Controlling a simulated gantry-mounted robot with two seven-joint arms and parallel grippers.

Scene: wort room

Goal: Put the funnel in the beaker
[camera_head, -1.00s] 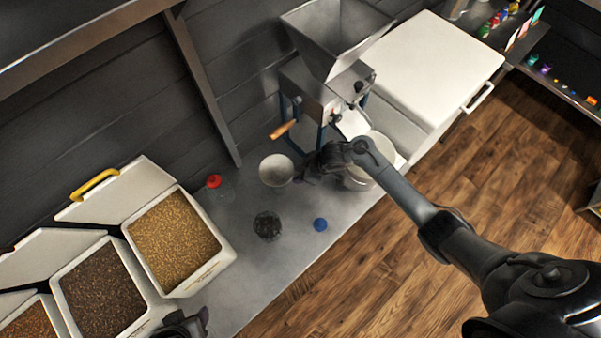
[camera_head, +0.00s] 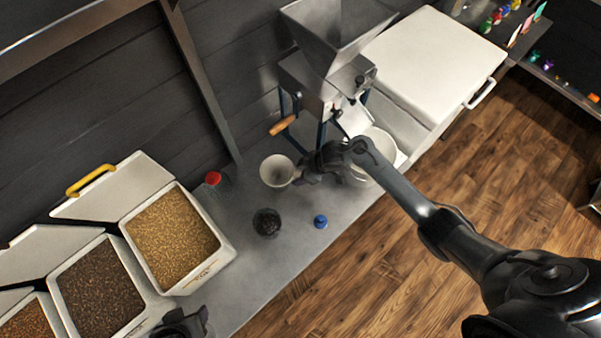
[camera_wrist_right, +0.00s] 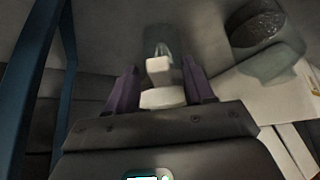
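The funnel (camera_head: 277,171) is a whitish cone with its wide mouth up, near the middle of the table. My right gripper (camera_head: 304,172) is at its right side. In the right wrist view a white part (camera_wrist_right: 163,98), apparently of the funnel, fills the gap between my purple fingers (camera_wrist_right: 163,88), so the gripper looks shut on it. The beaker (camera_head: 267,222) appears to be the clear vessel with dark contents in front of the funnel; a similar dark-filled vessel (camera_wrist_right: 258,25) shows at the wrist view's upper right. My left gripper (camera_head: 183,325) is partly cut off at the bottom edge; its fingers are unclear.
A grain mill (camera_head: 318,92) with a hopper stands behind my right gripper, and a white bucket (camera_head: 380,148) beside it. A blue-capped item (camera_head: 320,222) and a red-capped vessel (camera_head: 213,179) stand nearby. Open grain bins (camera_head: 225,258) fill the left. The front table strip is clear.

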